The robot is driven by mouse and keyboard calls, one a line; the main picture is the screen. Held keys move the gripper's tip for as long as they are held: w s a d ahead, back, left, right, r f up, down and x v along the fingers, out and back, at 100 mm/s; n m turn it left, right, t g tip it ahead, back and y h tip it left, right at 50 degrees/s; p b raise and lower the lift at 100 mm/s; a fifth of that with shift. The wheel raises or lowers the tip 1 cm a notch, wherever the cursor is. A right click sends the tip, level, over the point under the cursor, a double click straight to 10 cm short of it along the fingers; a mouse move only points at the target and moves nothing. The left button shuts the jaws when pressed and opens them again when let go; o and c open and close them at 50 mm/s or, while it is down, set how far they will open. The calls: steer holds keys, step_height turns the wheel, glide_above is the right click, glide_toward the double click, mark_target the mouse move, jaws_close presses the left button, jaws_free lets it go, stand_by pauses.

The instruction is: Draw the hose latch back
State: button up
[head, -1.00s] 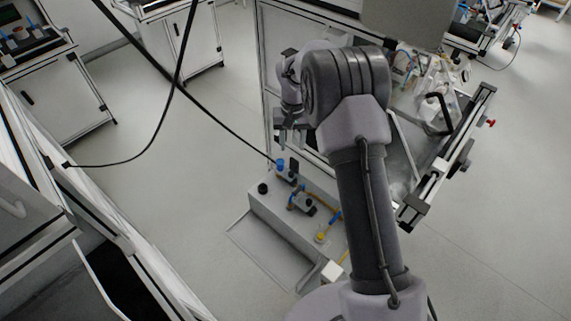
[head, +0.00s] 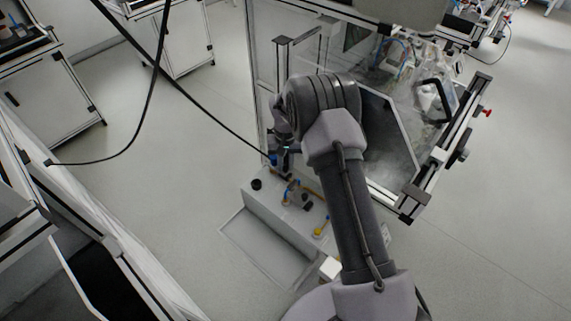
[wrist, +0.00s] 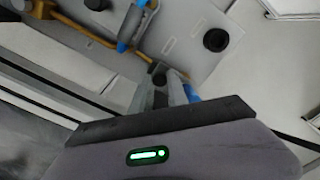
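A black hose (head: 215,117) runs down to a blue fitting (head: 273,159) on top of a grey box (head: 262,205). My gripper (head: 285,162) is down at that end of the box, right beside the blue fitting. In the wrist view my gripper (wrist: 163,92) has its grey fingers pointing at the box top, with a small dark part between or behind them. Blue of the fitting (wrist: 194,93) shows just right of the fingers. The latch itself is not clear; my fingers and wrist hide this spot. I cannot tell whether the fingers touch or grip anything.
The box top carries a black knob (head: 256,184), a blue-and-brown valve (head: 291,191) and a yellow fitting (head: 321,230). A framed machine (head: 410,215) stands close on the right. The floor left of the box is free.

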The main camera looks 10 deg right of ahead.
jaws_close()
